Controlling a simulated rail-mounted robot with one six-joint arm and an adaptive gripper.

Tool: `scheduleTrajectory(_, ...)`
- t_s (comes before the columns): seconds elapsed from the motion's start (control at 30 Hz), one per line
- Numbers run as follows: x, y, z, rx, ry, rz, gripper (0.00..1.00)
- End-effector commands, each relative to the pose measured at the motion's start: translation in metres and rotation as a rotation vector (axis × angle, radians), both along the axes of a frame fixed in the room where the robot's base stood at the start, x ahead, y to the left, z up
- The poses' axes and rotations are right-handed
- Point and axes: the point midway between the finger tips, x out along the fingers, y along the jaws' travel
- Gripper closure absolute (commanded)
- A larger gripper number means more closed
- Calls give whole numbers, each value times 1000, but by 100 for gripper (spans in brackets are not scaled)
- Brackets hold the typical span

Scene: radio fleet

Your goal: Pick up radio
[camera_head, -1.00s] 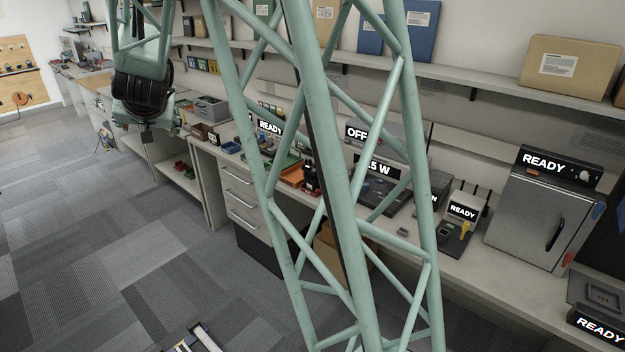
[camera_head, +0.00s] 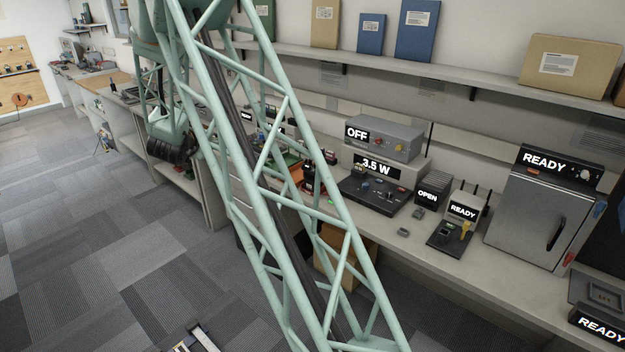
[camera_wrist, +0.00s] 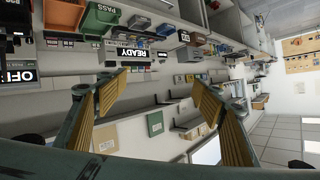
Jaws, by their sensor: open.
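I cannot tell for certain which item is the radio. A small dark grey object (camera_head: 403,232) lies on the bench front, and another (camera_head: 419,213) lies behind it; they are too small to name. A black and red item (camera_head: 308,178) stands beside my arm's lattice. My gripper (camera_wrist: 161,78) is open and empty in the wrist view, with two tan-padded fingers spread apart. It is in the air, and the bench and shelves behind it appear upside down. In the head view I cannot make out the gripper's fingers.
The long bench carries a grey OFF unit (camera_head: 385,138), a 3.5 W panel (camera_head: 376,192), a READY cabinet (camera_head: 540,210) and a READY device (camera_head: 452,236). A shelf (camera_head: 440,70) with binders and a box runs above. Floor left is clear.

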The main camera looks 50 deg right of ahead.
Motion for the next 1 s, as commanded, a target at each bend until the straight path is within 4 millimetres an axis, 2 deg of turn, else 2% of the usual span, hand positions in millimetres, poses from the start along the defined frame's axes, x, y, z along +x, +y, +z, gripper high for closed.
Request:
scheduleTrajectory(0.03, -1, -11, -11, -11, 0, -25, 39)
scheduleTrajectory(0.2, -9, -46, -38, -58, -6, -108, 39)
scheduleTrajectory(0.47, -29, -92, -79, -137, -4, -232, 39)
scheduleTrajectory(0.7, -57, -130, -117, -217, 9, -345, 39)
scheduleTrajectory(1.0, -100, -167, -164, -326, 37, -483, 39)
